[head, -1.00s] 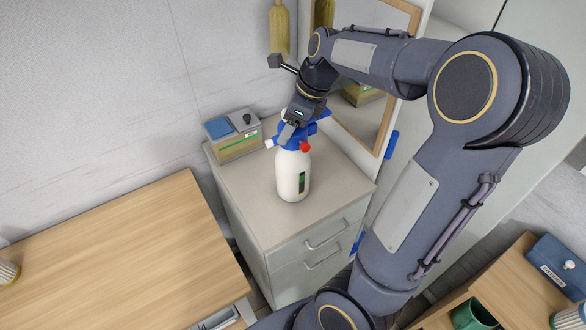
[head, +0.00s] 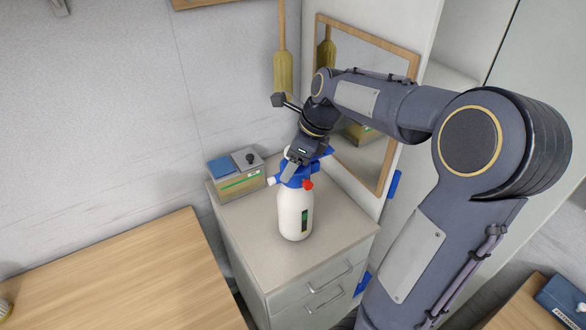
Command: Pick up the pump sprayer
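The pump sprayer (head: 294,213) is a white bottle with a blue pump head, a red knob and a white nozzle. It stands upright on the light top of a small drawer cabinet (head: 258,237). My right gripper (head: 291,172) points down at the blue pump head from above. A grey finger lies against or in front of the head; the other finger is hidden, so its grip on the head is unclear. My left gripper is out of view.
A grey and green box with a blue top (head: 238,181) sits behind left of the sprayer. A wood-framed mirror (head: 385,150) stands close on the right, with a yellow broom (head: 283,75) beside it. A wooden table (head: 140,275) is at lower left.

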